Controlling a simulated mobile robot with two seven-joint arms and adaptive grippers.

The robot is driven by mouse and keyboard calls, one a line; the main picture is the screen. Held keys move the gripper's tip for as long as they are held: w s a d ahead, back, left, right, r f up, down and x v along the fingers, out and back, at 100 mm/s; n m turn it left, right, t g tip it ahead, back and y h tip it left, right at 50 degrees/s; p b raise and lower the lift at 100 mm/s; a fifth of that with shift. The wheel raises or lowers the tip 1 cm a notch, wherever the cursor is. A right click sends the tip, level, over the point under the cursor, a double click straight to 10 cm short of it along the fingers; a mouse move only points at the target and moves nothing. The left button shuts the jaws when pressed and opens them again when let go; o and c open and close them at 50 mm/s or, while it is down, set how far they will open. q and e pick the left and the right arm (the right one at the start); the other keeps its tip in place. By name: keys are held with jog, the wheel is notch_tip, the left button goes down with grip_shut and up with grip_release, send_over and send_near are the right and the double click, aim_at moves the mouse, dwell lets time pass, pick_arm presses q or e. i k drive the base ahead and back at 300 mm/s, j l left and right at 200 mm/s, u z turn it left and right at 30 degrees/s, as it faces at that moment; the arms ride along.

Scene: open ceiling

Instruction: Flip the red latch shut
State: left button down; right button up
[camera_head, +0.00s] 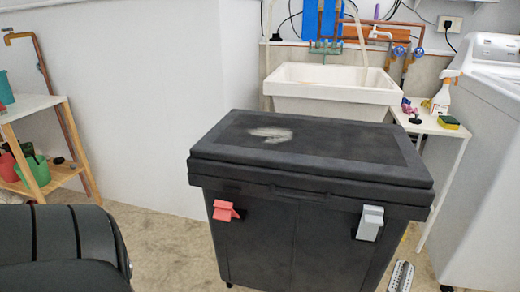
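A large black lidded box (290,245) stands in the middle of the camera_head view with its lid (340,145) down. The red latch (226,211) is on the left of its front face, just below the lid rim. It sticks outward from the box and looks tilted away from the face. A grey latch (370,223) is on the right of the same face and looks more upright. A black part of my own left arm fills the lower left corner. Neither of my grippers shows.
A white sink (330,90) stands behind the box. A small white table (440,127) with a spray bottle (443,95) and sponge (448,122) is at its right, beside a white machine (485,160). A shelf (35,105) with pots is at the left. Floor left of the box is clear.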

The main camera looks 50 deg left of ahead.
aim_at(223, 211)
jog(key=u, duration=1.75)
